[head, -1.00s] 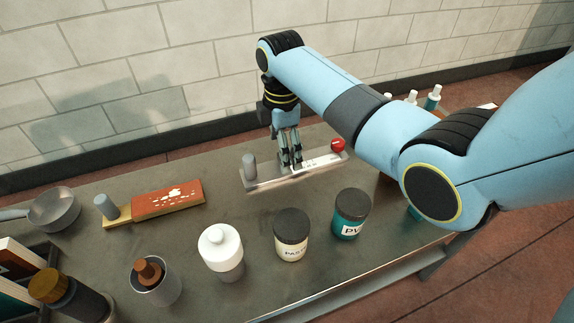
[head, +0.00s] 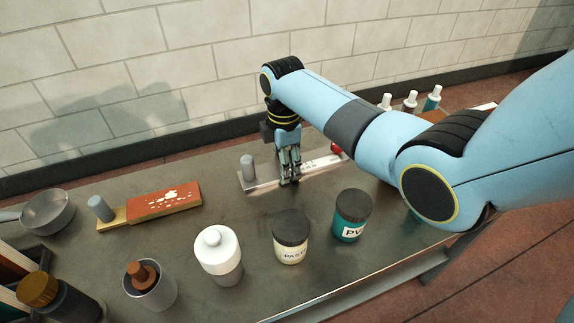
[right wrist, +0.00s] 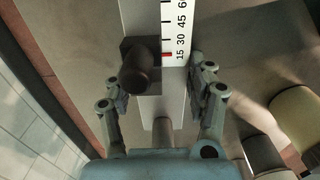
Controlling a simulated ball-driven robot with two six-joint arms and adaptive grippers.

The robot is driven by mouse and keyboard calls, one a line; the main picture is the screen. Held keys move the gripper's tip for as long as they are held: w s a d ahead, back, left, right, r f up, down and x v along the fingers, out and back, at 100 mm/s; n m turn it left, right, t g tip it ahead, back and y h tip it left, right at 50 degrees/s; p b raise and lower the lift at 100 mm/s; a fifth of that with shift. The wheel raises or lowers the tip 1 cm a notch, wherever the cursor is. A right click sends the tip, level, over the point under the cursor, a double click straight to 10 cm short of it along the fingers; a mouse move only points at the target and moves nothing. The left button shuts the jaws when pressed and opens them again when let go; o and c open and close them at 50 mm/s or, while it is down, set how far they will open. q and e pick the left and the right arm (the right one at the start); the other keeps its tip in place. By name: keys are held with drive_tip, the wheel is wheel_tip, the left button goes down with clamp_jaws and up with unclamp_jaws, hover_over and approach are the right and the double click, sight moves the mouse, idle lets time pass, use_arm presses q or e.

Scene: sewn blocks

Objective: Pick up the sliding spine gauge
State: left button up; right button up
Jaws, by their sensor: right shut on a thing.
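The sliding spine gauge (head: 262,176) is a long, flat, pale metal bar on the bench, with a grey cylinder post (head: 247,166) at its left end and a red knob (head: 336,149) near its right end, partly hidden by my arm. Its white scale (right wrist: 175,28) shows numbers and a red mark in the right wrist view, beside a dark knob (right wrist: 138,73). My right gripper (head: 290,180) points down at the gauge's middle and is shut on it, with fingers on either side of the bar. I cannot see a gap under the gauge. My left gripper is not in view.
In front stand a white bottle (head: 218,252), a paste jar (head: 290,238) and a teal jar (head: 351,216). Several small bottles (head: 410,101) stand behind my arm. Bench between board and gauge is clear.

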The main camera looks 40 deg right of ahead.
clamp_jaws()
drive_tip(key=shift+r, duration=0.1)
drive_tip(key=shift+r, duration=0.25)
wheel_tip(320, 180, up, 4)
drive_tip(key=shift+r+p, duration=0.1)
drive_tip(key=shift+p, duration=0.85)
drive_tip(key=s+a+r+p, duration=0.2)
drive_tip(key=s+r, duration=0.4)
drive_tip(key=s, duration=0.5)
drive_tip(key=shift+s+a+p, duration=0.15)
drive_tip(key=shift+a+p, duration=0.2)
drive_tip(key=shift+p, duration=0.4)
